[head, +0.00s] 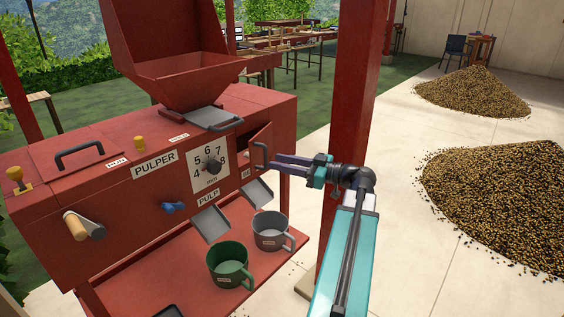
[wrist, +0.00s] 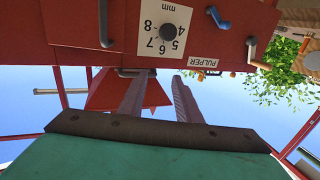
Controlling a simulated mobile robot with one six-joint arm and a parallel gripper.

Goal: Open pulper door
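The red pulper (head: 110,175) stands at the left of the head view. Its small door (head: 254,142) is at the right end of the front, with a dark upright bar handle (head: 262,155). I cannot tell whether the door is flush or slightly ajar. My gripper (head: 275,162) reaches in from the right, its fingertips close to the handle. In the wrist view, which shows the machine upside down, the two fingers of my gripper (wrist: 163,75) are apart with nothing held between them. The handle (wrist: 103,22) shows there beyond and left of the fingers. Contact with it is not visible.
A numbered dial (head: 212,165) is left of the door. Two chutes (head: 258,191) project below, above a green mug (head: 229,264) and a grey mug (head: 271,231) on the red shelf. A red post (head: 352,110) stands behind my arm. Bean piles (head: 505,200) lie at right.

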